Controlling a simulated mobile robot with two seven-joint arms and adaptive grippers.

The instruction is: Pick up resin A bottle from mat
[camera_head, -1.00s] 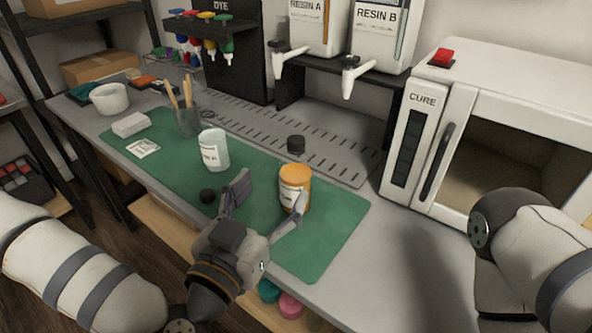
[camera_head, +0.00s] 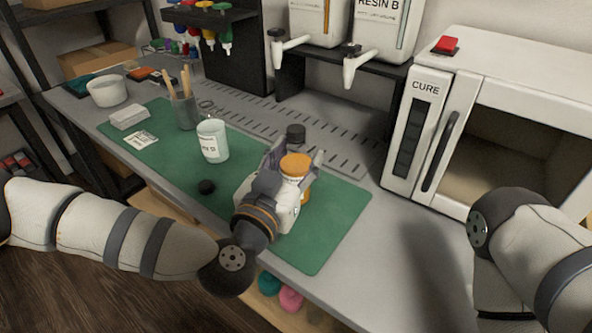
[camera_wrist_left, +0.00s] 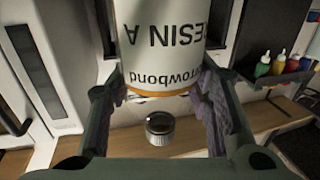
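The resin A bottle (camera_head: 297,167), amber-orange with a white label, stands upright on the green mat (camera_head: 338,215). My left gripper (camera_head: 296,162) is around it, one finger on each side. In the left wrist view the white label (camera_wrist_left: 165,45) reads RESIN A upside down, with an orange stripe, between my two fingers (camera_wrist_left: 165,100). Whether both pads touch the bottle cannot be told. The gripper hides the bottle's lower part in the head view. Only the arm of my right side shows, at the right edge; its gripper is out of view.
A clear labelled cup (camera_head: 213,141) and a small black disc (camera_head: 206,187) are on the mat left of the gripper. The CURE oven (camera_head: 425,140) is at the right. The mat's right end is clear.

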